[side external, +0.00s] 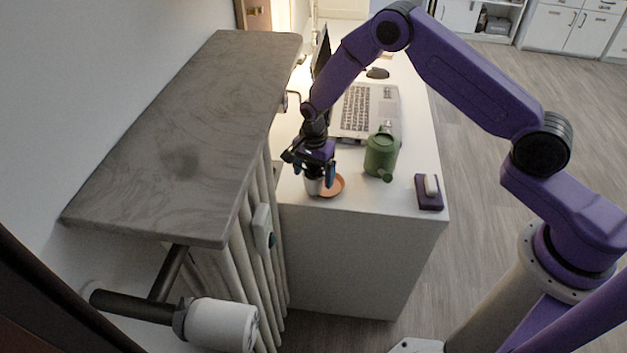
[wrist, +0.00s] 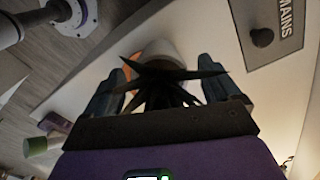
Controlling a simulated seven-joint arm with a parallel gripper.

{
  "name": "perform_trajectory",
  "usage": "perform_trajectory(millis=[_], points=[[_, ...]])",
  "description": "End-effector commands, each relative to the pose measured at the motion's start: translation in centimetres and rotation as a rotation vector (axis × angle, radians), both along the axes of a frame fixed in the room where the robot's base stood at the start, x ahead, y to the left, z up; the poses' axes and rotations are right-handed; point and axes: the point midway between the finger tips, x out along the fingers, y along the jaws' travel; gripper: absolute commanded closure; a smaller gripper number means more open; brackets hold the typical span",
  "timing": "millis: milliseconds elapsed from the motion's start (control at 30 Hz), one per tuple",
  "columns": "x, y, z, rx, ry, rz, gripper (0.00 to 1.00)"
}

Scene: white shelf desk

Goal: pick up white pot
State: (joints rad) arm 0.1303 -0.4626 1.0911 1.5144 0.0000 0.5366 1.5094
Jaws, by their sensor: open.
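The white pot (side external: 313,186) stands at the near left part of the white desk, mostly hidden under my gripper (side external: 314,172) in the side view. In the wrist view the pot (wrist: 163,47) shows as a pale rounded rim, with a dark spiky plant (wrist: 170,80) in front of it. My gripper (wrist: 163,82) is open, with one finger on each side of the plant. I cannot tell whether the fingers touch the pot. An orange-brown saucer (side external: 334,186) lies beside or under the pot; which one is unclear.
A green watering can (side external: 381,155) stands right of my gripper, with a purple block with a white top (side external: 429,191) near the desk's right edge. A laptop (side external: 362,112) lies behind. A grey shelf (side external: 185,130) rises close on the left.

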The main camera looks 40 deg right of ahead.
Motion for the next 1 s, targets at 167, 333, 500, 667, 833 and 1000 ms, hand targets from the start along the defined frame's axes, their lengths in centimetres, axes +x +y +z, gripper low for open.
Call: perform_trajectory(millis=[167,333,500,667,833,1000], points=[[0.01,-0.01,-0.81,0.0,-0.001,0.0,0.1],[0.01,0.0,-0.79,0.0,-0.001,0.0,0.1],[0.0,0.0,-0.77,0.0,-0.001,0.0,0.62],[0.01,0.02,-0.75,0.0,-0.001,0.0,0.79],[0.03,0.01,-0.67,0.001,-0.002,0.0,0.79],[0.05,0.04,0.05,0.001,-0.002,0.001,0.79]])
